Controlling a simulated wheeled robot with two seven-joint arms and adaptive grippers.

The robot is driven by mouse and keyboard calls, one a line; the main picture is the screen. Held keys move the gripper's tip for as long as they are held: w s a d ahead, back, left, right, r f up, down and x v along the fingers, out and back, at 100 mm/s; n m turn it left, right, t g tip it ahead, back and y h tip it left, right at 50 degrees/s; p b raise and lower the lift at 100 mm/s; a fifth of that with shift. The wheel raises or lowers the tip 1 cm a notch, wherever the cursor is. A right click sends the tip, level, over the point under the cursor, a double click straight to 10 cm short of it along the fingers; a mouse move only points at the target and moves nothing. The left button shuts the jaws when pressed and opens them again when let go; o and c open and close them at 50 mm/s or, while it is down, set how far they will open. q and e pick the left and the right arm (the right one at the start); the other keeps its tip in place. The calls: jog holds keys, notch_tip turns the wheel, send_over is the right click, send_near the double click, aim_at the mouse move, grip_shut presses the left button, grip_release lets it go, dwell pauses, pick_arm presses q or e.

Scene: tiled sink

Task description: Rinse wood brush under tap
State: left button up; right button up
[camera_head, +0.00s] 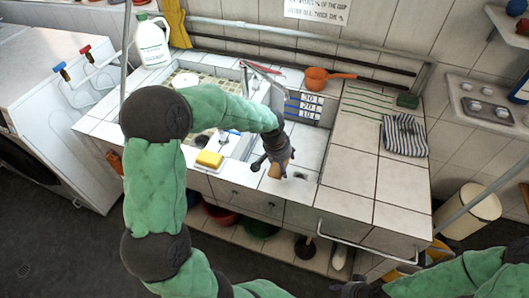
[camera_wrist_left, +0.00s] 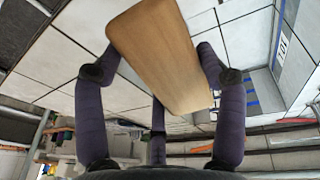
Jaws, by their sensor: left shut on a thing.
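The wood brush (camera_wrist_left: 160,55) is a long brown wooden block in the left wrist view, between the dark fingers of my left gripper (camera_wrist_left: 158,75). In the head view my left gripper (camera_head: 272,163) is shut on it, and only a small brown part of the brush (camera_head: 275,171) shows. The gripper is low over the front of the right sink basin (camera_head: 309,144), in front of the tap (camera_head: 262,68) with its red parts. The bristles are not visible. My right gripper (camera_head: 358,291) is partly cut off at the bottom edge; its fingers are unclear.
A yellow sponge (camera_head: 209,159) lies on the sink's front ledge. An orange ladle-like pot (camera_head: 318,79) stands behind the basin. A white jug (camera_head: 152,42) stands at the back left.

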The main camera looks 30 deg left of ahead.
pick_arm(q)
jog(key=w+a+r+n+t+b, duration=0.1)
jog(key=a+n+t+b, duration=0.3)
jog(key=a, duration=0.7)
jog(key=w+d+f+m+g+p, duration=0.1)
jog(key=w+d+f+m+p, duration=0.1)
jog(key=w, duration=1.1)
jog(key=shift+w+d, duration=0.4)
jog(key=shift+d, duration=0.15)
pick_arm(e)
jog(key=shift+d+f, duration=0.15)
jog(key=shift+f, duration=0.7)
jog(key=shift+d+f, duration=0.1)
jog(key=shift+f, duration=0.75)
